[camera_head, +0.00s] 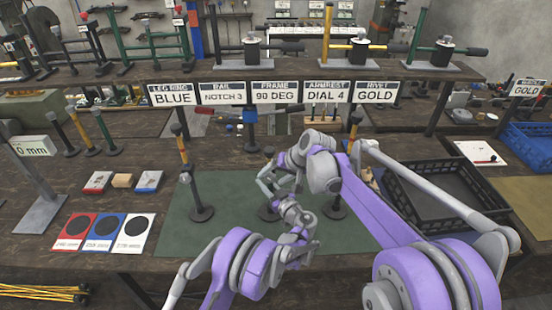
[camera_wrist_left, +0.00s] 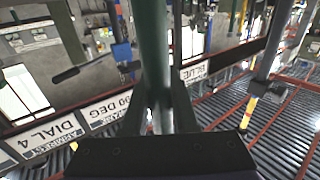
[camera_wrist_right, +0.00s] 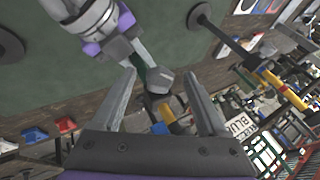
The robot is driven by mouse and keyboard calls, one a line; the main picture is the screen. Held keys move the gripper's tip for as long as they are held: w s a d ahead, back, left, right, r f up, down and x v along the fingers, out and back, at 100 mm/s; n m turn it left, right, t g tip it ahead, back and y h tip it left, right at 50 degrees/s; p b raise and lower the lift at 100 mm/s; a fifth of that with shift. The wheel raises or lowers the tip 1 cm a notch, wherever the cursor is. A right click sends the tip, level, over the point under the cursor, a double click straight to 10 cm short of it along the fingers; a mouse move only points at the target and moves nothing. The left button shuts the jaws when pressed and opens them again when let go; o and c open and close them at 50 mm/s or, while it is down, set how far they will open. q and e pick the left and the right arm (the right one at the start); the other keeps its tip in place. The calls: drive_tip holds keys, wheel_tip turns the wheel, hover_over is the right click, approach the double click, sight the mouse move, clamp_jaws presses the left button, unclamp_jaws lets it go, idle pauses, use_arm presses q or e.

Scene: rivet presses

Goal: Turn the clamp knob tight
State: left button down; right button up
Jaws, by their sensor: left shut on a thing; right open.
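My left gripper (camera_head: 284,192) is low over the green mat (camera_head: 232,222), close to the middle stand's base (camera_head: 266,213). In the left wrist view it is shut on a dark green post (camera_wrist_left: 154,60). My right gripper (camera_head: 272,178) is just above it, pointing down and left. In the right wrist view the right fingers (camera_wrist_right: 160,95) are open around a grey faceted knob (camera_wrist_right: 158,80), apart from it on both sides. Green shows beside the knob, by my left fingers. The arms hide much of this spot in the head view.
Dark stands rise at the left (camera_head: 201,212) and right of the mat. A black crate (camera_head: 455,222) stands at right, a blue bin (camera_head: 530,150) beyond. Coloured cards (camera_head: 103,232) lie front left. Label signs (camera_head: 275,93) hang along the shelf edge behind.

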drive_tip(key=h, duration=0.2)
drive_tip(key=a+n+h, duration=0.1)
drive_tip(key=h, duration=0.1)
drive_tip(key=shift+r, duration=0.15)
drive_tip(key=v, duration=1.2)
drive_tip(key=x, duration=1.2)
drive_tip(key=shift+w+d, duration=0.2)
clamp_jaws()
